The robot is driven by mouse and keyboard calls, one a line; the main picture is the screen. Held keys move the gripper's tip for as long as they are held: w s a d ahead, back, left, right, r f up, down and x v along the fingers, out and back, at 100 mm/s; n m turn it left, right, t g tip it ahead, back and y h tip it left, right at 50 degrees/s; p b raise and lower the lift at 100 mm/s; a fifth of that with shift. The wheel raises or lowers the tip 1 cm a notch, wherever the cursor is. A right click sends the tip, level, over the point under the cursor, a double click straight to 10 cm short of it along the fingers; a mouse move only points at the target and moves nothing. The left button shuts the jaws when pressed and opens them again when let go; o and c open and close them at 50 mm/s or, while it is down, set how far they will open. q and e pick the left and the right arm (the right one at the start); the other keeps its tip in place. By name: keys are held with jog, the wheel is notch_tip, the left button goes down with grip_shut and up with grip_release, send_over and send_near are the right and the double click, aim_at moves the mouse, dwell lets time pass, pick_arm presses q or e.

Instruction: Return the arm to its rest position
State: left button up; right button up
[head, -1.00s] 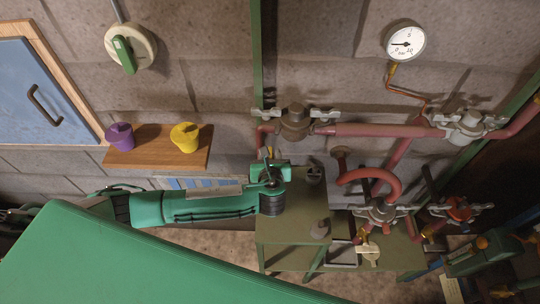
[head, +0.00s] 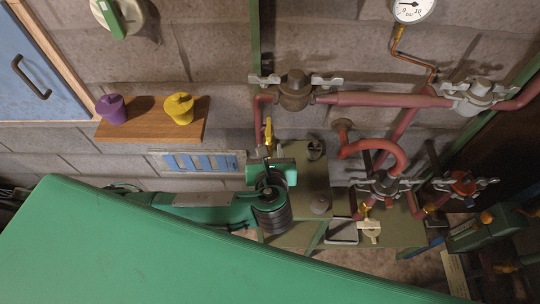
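My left arm comes in from the left behind the green panel of my body. Its green and black wrist ends in my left gripper (head: 268,162), over the left part of the green metal stand. The fingers are small, dark and seen nearly end on, so their opening cannot be made out. I see no object clearly held in them. A yellow lever (head: 268,131) on the pipework shows just beyond the gripper; whether they touch cannot be told. My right gripper is not in view.
Red pipes (head: 385,99) with valves run along the wall at right. A wooden shelf (head: 150,131) holds a purple cup (head: 111,109) and a yellow cup (head: 179,108). Green machinery (head: 474,235) stands at far right.

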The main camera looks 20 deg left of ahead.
pick_arm(q)
jog(key=shift+s+d+r, duration=0.1)
jog(key=shift+s+r, duration=0.1)
jog(key=shift+s, duration=0.25)
